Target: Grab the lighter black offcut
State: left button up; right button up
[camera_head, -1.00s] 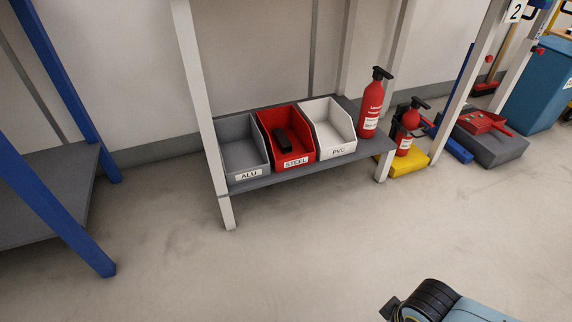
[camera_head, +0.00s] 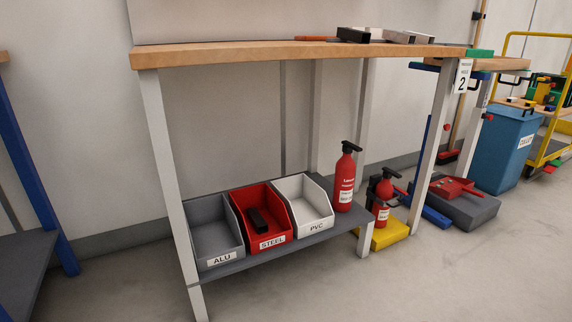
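A black offcut (camera_head: 257,219) lies in the red STEEL bin (camera_head: 277,240) on the low shelf under the workbench. On the bench top, a black piece (camera_head: 353,35) lies next to some grey or light pieces (camera_head: 408,37). They are seen nearly edge-on, so their shapes are hard to make out. I cannot tell from sight which black piece is lighter. Neither of my grippers is in view.
The grey ALU bin (camera_head: 213,240) and white PVC bin (camera_head: 309,211) flank the red bin. A fire extinguisher (camera_head: 345,180) stands on the shelf (camera_head: 290,250), another (camera_head: 384,196) on a yellow block (camera_head: 392,235). The wooden bench top (camera_head: 220,52) overhangs the bins. Floor in front is clear.

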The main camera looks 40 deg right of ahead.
aim_at(356, 36)
jog(key=z, duration=1.65)
jog(key=i+u, duration=0.3)
jog(key=i, duration=0.15)
jog(key=i+l+u, duration=0.15)
jog(key=i+u, duration=0.2)
jog(key=i, duration=0.1)
